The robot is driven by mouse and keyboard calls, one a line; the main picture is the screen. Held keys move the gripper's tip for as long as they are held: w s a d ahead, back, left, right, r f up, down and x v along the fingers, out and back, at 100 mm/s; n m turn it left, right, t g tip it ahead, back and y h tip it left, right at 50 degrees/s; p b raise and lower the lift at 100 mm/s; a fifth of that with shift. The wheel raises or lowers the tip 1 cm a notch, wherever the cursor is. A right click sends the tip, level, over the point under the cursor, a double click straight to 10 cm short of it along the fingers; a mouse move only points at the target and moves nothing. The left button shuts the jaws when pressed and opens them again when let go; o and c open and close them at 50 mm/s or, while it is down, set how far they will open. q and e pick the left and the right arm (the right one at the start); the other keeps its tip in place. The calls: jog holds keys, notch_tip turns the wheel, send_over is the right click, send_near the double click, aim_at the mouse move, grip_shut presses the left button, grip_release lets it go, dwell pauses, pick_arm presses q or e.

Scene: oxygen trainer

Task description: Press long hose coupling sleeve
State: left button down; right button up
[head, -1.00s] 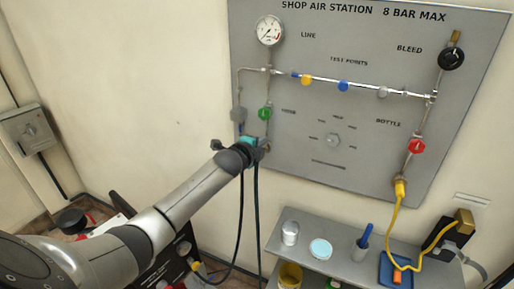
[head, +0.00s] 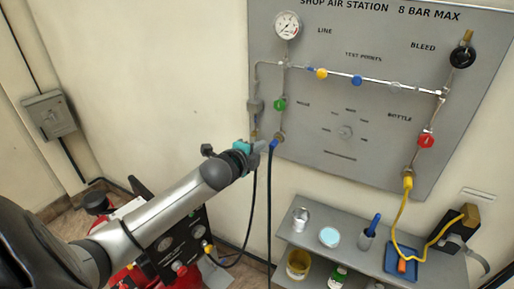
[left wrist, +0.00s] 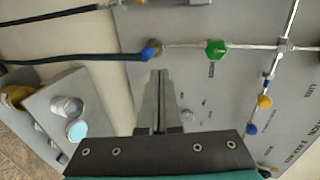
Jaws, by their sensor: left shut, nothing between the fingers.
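Two dark hoses hang from the lower left of the grey panel. One has a blue coupling sleeve (head: 273,144) just below the outlet under the green valve (head: 280,104). In the left wrist view the blue sleeve (left wrist: 151,50) sits at the hose end, against a brass fitting in line with the green valve (left wrist: 216,48). My left gripper (head: 263,146) is beside the sleeve, to its left. In the left wrist view its fingers (left wrist: 160,73) are together and empty, tips just short of the sleeve. Which hose is the long one, I cannot tell. My right gripper is not in view.
A shelf (head: 350,264) with cans, a blue-handled tool and a blue tray stands below the panel. A yellow hose (head: 402,215) hangs at the right. A red machine with gauges (head: 175,245) is under my left arm.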

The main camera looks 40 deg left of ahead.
pick_arm(q)
jog(key=shift+v, duration=0.85)
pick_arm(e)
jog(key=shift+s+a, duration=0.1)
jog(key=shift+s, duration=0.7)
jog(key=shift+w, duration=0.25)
